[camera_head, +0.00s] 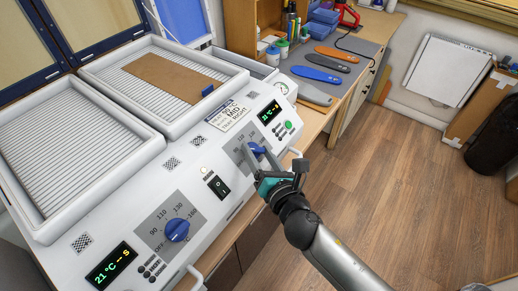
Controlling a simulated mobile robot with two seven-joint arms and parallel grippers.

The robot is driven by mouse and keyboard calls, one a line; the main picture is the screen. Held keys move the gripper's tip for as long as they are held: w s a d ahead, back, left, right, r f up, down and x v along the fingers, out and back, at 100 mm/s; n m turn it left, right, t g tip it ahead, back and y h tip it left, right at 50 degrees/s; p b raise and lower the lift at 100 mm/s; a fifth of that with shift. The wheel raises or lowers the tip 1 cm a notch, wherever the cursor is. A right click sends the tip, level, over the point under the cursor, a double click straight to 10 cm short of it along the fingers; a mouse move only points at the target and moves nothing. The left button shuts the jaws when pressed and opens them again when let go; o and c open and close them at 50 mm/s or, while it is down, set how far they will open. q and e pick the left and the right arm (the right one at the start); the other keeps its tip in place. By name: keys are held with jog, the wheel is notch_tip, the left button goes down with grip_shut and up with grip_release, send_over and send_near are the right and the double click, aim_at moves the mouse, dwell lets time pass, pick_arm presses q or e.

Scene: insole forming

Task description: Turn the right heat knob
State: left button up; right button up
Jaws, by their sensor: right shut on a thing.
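The right heat knob (257,148) is blue and sits on a grey dial plate on the front panel of the white forming machine (203,187). My right gripper (254,157) is at this knob, shut on it, and its fingers hide part of the knob and dial. The left heat knob (177,230) is also blue, on a dial with marks including 90, 110 and 130. The right display (270,112) reads about 21 °C, and so does the left display (110,266). My left gripper is not in view.
A black rocker switch (218,186) sits between the knobs. A brown sheet (172,81) with a blue tab lies in the right tray (100,70); the left tray (40,217) looks empty. Several insoles (317,75) lie on a grey mat beyond. Open wooden floor (400,200) is at right.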

dwell(0.4)
jog(key=o, duration=1.4)
jog(key=shift+c, duration=0.2)
jog(key=shift+s, duration=0.1)
jog(key=b+v, duration=0.2)
jog(key=v, duration=1.3)
